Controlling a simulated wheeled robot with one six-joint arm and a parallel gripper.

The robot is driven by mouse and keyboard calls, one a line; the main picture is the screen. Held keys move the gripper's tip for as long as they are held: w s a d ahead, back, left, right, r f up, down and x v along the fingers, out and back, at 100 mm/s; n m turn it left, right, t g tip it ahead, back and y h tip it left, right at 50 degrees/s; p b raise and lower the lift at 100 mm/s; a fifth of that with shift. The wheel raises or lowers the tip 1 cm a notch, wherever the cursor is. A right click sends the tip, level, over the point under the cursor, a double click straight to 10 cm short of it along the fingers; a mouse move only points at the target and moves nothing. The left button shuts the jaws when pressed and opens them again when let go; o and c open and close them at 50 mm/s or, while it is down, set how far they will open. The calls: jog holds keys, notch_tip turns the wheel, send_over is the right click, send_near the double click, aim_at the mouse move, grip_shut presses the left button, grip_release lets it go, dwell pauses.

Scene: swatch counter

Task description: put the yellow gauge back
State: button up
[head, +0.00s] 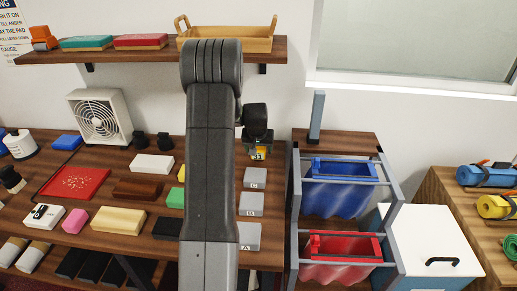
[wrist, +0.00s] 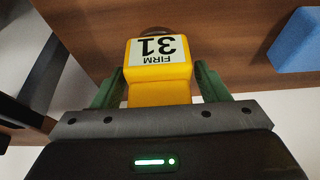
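The yellow gauge (wrist: 160,90) carries a white label reading "FIRM 31", upside down in the wrist view. It sits between the green fingers of my gripper (wrist: 158,85), which close against its two sides. Its far end is hidden, and a dark round edge shows just beyond it. In the head view a small part of the gauge (head: 258,154) shows at my gripper (head: 257,147), above the back right of the wooden counter (head: 130,238). My arm covers part of the counter there.
Grey pads marked C (head: 255,178), B (head: 250,204) and A (head: 249,236) lie below my gripper in the head view. A rack with a blue bin (head: 340,197) and a red bin (head: 340,268) stands right. A shelf (head: 120,54) hangs above.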

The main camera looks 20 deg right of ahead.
jog(key=shift+r, duration=0.1)
jog(key=shift+r, duration=0.2)
jog(key=b+v, duration=0.1)
jog(key=v, duration=1)
jog(key=shift+s+a+r, duration=0.1)
jog(key=shift+s+r, duration=0.1)
jog(key=shift+r, duration=0.1)
